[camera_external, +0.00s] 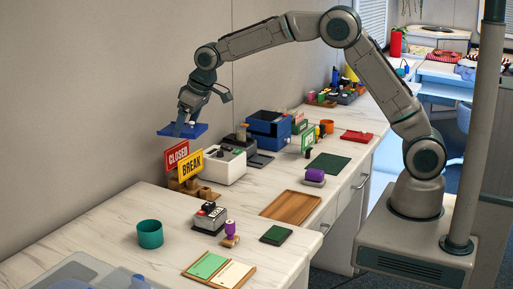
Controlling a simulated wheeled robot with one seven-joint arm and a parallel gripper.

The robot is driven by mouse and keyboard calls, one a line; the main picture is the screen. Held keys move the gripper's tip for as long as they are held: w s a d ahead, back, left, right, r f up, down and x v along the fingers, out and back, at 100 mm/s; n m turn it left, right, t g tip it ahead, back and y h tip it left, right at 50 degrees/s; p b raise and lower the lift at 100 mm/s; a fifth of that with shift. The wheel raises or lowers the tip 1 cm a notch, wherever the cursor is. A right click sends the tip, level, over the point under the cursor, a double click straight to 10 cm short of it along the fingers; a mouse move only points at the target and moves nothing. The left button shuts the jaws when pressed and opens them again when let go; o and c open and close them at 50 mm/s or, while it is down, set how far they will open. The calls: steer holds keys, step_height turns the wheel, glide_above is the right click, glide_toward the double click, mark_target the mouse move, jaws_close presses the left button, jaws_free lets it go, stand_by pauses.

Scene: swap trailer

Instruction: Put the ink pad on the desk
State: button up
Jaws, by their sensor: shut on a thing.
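My gripper (183,118) is at the upper left, pointing down, above the back of the desk near the wall. It is shut on a flat blue thing that looks like the ink pad (196,130). The pad is in the air, above and behind the red CLOSED sign and the yellow BREAK sign. The fingertips are small and partly hidden against the pad. The desk (125,205) has a pale marble-like top and runs from the front left to the back right.
The CLOSED sign (176,155) and BREAK sign (191,165) stand in a wooden holder. A white box (224,166), teal cup (150,234), black stamp (209,217), wooden tray (291,207) and dark green pad (277,235) occupy the desk. Bare top shows left of the cup.

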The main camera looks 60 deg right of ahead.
steer(key=w+d+m+b, duration=0.15)
steer(key=d+b, duration=0.45)
steer(key=d, duration=1.6)
steer(key=s+d+b, duration=0.3)
steer(key=s+d, duration=0.1)
steer(key=d, duration=0.7)
steer(key=s+d+b, duration=0.3)
steer(key=d, duration=0.8)
steer(key=s+d+b, duration=0.5)
steer(key=s+d, duration=0.8)
steer(key=d, duration=0.2)
steer(key=s+d+b, duration=0.3)
steer(key=s+d, duration=0.2)
steer(key=s, duration=0.6)
steer(key=s+d+b, duration=0.2)
steer(key=s+d, duration=0.4)
steer(key=s, duration=0.4)
steer(key=b, duration=0.2)
glide_above(349, 148)
steer(key=s, duration=0.1)
steer(key=shift+m+h, duration=0.35)
steer(key=shift+h, duration=0.05)
step_height(349, 148, down, 19)
steer(key=shift+s+a+f, duration=0.1)
steer(key=shift+f, duration=0.1)
steer(key=shift+f+b, duration=0.75)
steer(key=shift+f, duration=1.25)
steer(key=shift+f, duration=0.1)
